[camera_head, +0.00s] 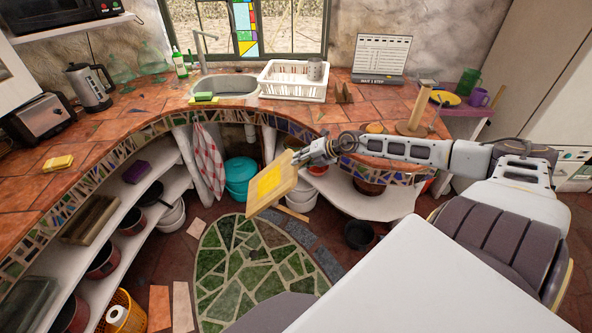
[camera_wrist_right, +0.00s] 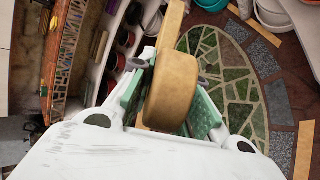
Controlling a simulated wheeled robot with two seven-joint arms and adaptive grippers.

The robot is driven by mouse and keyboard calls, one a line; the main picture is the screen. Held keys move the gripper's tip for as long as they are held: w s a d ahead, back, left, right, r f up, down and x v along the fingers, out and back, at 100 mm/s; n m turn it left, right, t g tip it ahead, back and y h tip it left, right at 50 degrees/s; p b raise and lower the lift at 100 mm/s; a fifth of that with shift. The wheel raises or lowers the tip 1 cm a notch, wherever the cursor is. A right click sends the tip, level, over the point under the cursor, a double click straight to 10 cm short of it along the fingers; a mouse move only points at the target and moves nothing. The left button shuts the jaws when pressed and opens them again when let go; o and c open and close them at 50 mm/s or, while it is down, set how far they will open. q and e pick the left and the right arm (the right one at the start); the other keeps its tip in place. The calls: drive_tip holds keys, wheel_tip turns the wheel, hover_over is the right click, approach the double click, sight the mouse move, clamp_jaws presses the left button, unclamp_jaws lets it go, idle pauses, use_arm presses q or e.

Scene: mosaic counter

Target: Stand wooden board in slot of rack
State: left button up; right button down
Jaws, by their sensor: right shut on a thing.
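The wooden board (camera_head: 285,178) has a yellow patch on its face and hangs tilted in the air in front of the counter. My right gripper (camera_head: 308,158) is shut on its upper end. In the right wrist view, the fingers (camera_wrist_right: 172,100) have green pads on both sides of a thick rounded wooden part (camera_wrist_right: 170,88), and the rest is mostly hidden behind it. My left gripper is not in view.
A white dish rack (camera_head: 293,92) with a grey mug (camera_head: 315,69) stands beside the sink (camera_head: 226,84). A paper-towel-like wooden post (camera_head: 416,112) stands to the right of the brown rack. The tiled counter (camera_head: 378,97) is clear just right of the rack.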

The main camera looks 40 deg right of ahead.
drive_tip(key=w+d+r+g+h, duration=0.1)
drive_tip(key=d+r, duration=0.2)
drive_tip(key=r, duration=0.2)
drive_tip(key=shift+w+d+n, duration=0.2)
drive_tip(key=shift+d+n, duration=0.1)
drive_tip(key=shift+n, duration=0.1)
drive_tip(key=shift+d+r, duration=0.2)
drive_tip(key=shift+r, duration=0.15)
drive_tip(key=shift+d+r+g, duration=0.2)
drive_tip(key=shift+d+g, duration=0.1)
drive_tip(key=shift+d, duration=0.1)
drive_tip(key=shift+r+h, duration=0.25)
drive_tip(key=shift+h, duration=0.05)
drive_tip(key=shift+w, duration=0.1)
